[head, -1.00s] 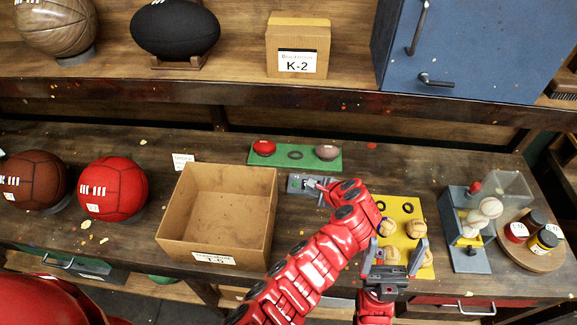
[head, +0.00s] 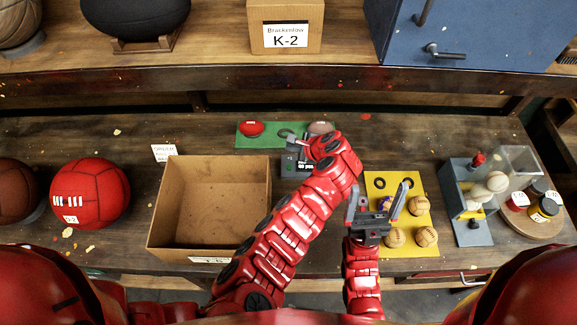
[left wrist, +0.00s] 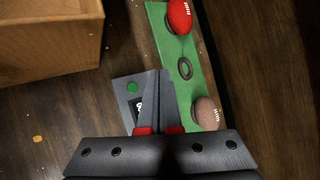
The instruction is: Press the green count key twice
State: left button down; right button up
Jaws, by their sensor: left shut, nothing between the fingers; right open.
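The count device is a small grey box (head: 288,168) on the table, in front of the green board. In the left wrist view its grey top (left wrist: 122,92) carries a round green key (left wrist: 132,87) and a dark display, partly covered by my fingers. My left gripper (head: 292,141) is shut and empty, over the far side of the device. In the left wrist view its closed fingertips (left wrist: 156,72) lie to the right of the green key, apart from it in the picture. Their height above the device is hard to tell. My right gripper (head: 382,205) is open and empty over the yellow board.
An open cardboard box (head: 163,205) stands left of the device. The green board (head: 262,142) behind holds a red ball (head: 251,128) and a brownish ball (head: 320,128). A yellow board (head: 400,183) with several tan balls lies right. A red ball (head: 90,193) stands far left.

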pick_arm(q)
jog(key=shift+s+f+b, duration=0.1)
jog(key=shift+f+b, duration=2.65)
jog(key=shift+f, duration=1.25)
jog(key=shift+f, duration=0.1)
jog(key=shift+d+f+b, duration=0.1)
jog(key=shift+f+b, duration=0.25)
jog(key=shift+f+b, duration=0.3)
jog(key=shift+f, duration=0.1)
jog(key=shift+r, duration=0.15)
jog(key=shift+r+p, duration=0.65)
jog(key=shift+r, duration=0.1)
notch_tip(320, 180, up, 5)
jog(key=p, duration=0.3)
jog(key=shift+p, duration=0.3)
